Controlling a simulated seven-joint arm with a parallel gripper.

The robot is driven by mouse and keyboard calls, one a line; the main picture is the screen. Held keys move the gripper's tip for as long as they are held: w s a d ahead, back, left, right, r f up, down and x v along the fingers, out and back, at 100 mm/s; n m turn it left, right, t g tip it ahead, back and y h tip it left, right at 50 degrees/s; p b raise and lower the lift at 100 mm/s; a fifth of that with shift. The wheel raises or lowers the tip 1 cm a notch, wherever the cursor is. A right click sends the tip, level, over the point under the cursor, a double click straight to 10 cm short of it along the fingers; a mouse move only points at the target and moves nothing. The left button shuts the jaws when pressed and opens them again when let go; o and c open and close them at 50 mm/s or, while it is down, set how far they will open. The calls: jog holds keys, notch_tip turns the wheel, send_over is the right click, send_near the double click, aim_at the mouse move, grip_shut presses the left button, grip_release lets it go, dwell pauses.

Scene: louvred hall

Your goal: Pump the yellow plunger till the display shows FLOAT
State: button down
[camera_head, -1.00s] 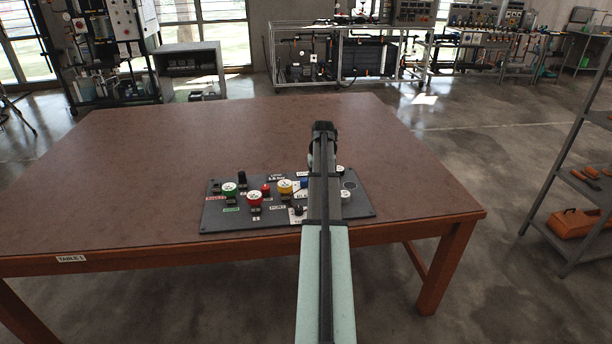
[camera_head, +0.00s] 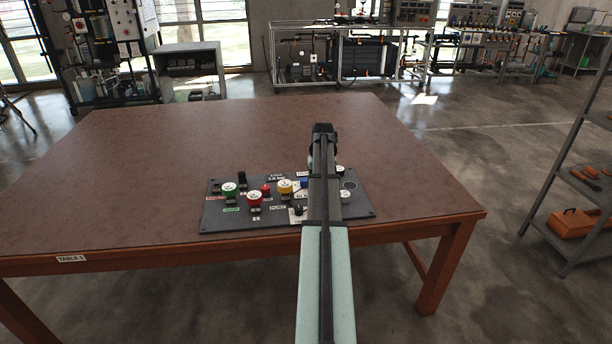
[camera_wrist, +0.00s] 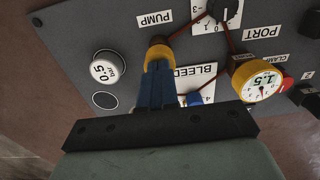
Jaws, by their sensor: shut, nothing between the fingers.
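The yellow plunger (camera_wrist: 158,50) stands on the dark control panel (camera_wrist: 75,45) below the PUMP label (camera_wrist: 153,18) in the wrist view. My gripper (camera_wrist: 157,68) is shut and empty, its blue fingertips over the plunger and overlapping it; I cannot tell whether they press it. In the head view my arm hides the plunger and the fingers. The display (camera_head: 277,177) at the panel's back edge has small text that I cannot read surely; its lower line seems to end in "bar".
A yellow-rimmed gauge (camera_wrist: 262,80), a blue knob (camera_wrist: 194,98) by the BLEED plate and a white 0.5 cap (camera_wrist: 107,69) surround the plunger. Red and green round knobs sit on the panel's left half in the head view. The brown table (camera_head: 200,130) is otherwise clear.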

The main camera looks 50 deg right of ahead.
jog(key=shift+r, duration=0.5)
jog(key=shift+f, duration=0.3)
dwell(0.9)
jog(key=shift+r, duration=3.3)
